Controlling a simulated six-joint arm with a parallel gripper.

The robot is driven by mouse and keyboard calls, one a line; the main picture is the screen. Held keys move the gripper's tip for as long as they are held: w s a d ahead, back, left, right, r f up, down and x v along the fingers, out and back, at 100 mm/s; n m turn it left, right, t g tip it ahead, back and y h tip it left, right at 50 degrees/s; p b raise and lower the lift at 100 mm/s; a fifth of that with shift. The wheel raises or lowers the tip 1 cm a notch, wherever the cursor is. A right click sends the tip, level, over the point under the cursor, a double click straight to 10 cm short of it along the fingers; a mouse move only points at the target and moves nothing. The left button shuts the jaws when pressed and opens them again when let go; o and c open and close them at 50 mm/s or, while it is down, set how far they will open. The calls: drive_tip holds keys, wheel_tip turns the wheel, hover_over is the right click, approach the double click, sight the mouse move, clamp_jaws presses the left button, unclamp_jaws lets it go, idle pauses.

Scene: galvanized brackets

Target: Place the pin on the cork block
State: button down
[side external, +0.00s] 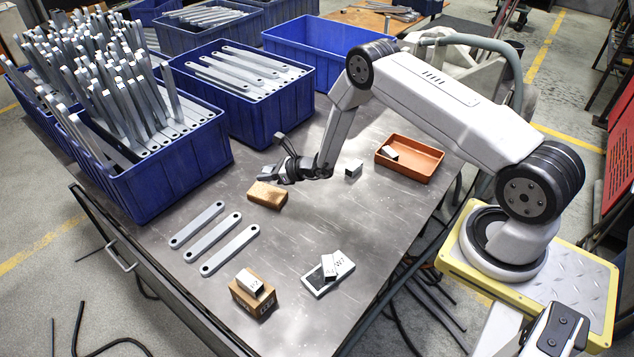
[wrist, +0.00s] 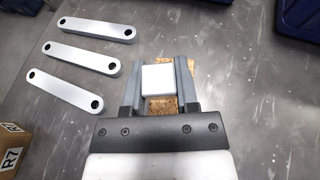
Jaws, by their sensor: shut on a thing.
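My gripper (side external: 272,173) is over the brown cork block (side external: 267,195) on the metal table. In the wrist view, my gripper (wrist: 161,66) is shut on a small pale block (wrist: 158,80), which I take to be the pin. Its square white face shows between the two fingers. The cork block (wrist: 163,106) shows beneath and around the pin. Whether the pin touches the cork cannot be told. In the side view the pin is mostly hidden by the fingers.
Three flat metal brackets (side external: 205,226) lie left of the cork. Another small block (side external: 353,168) and an orange tray (side external: 428,160) are to the right. Blue crates (side external: 160,180) line the back and left.

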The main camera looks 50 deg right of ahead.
sight(266, 191)
drive_tip(key=shift+w+f, duration=0.65)
drive_tip(key=shift+f, duration=0.1)
drive_tip(key=shift+w+f, duration=0.1)
drive_tip(key=shift+w+f, duration=0.1)
drive_tip(key=shift+f, duration=0.05)
drive_tip(key=shift+d+f, duration=0.1)
drive_tip(key=shift+f, duration=1.4)
drive_tip(key=shift+c, duration=1.8)
unclamp_jaws()
drive_tip(key=shift+f, duration=0.15)
drive_tip(key=shift+r, duration=0.2)
drive_tip(key=v, duration=1.2)
